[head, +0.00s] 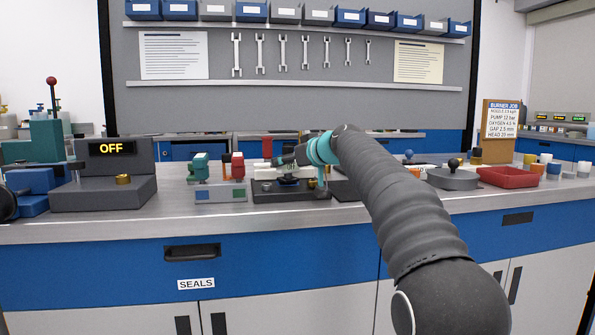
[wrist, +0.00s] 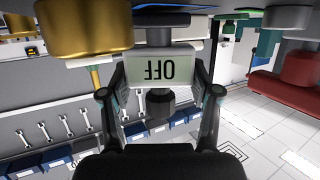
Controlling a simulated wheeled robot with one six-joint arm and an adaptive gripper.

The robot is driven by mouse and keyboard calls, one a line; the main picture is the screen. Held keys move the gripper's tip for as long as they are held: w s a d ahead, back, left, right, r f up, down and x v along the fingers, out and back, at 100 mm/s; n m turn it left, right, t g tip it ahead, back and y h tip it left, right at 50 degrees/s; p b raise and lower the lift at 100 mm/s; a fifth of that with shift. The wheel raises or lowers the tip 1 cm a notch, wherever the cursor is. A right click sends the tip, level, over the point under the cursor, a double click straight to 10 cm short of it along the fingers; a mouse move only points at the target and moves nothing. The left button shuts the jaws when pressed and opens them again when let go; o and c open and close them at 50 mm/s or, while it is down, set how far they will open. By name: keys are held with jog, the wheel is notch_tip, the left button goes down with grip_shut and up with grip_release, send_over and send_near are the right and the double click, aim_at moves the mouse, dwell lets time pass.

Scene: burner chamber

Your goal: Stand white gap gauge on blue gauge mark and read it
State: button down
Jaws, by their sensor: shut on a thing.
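The white gap gauge (wrist: 162,66) is between my gripper's two fingers (wrist: 160,92) in the wrist view, which is upside down. Its display reads OFF. A dark round part sticks out from it between the fingers. In the head view my gripper (head: 290,157) is low over a black plate (head: 262,193) on the bench, shut on the gauge. Only a pale part of the gauge (head: 268,173) seems to show there. A small blue spot (head: 288,182) on the plate may be the blue gauge mark. I cannot tell whether the gauge touches it.
A grey box reading OFF (head: 110,180) with a brass knob stands left. A grey block with blue and green squares (head: 220,194) is beside the plate. Red and teal fittings stand close behind it. A red tray (head: 507,178) and a job board (head: 500,125) are right.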

jog(key=shift+s+a, duration=0.1)
jog(key=shift+a, duration=0.05)
jog(key=shift+f, duration=0.15)
jog(key=shift+c, duration=1.2)
grip_release()
jog(key=shift+r, duration=0.2)
jog(key=b+v, duration=0.2)
jog(key=v, duration=1)
jog(key=shift+f, duration=0.15)
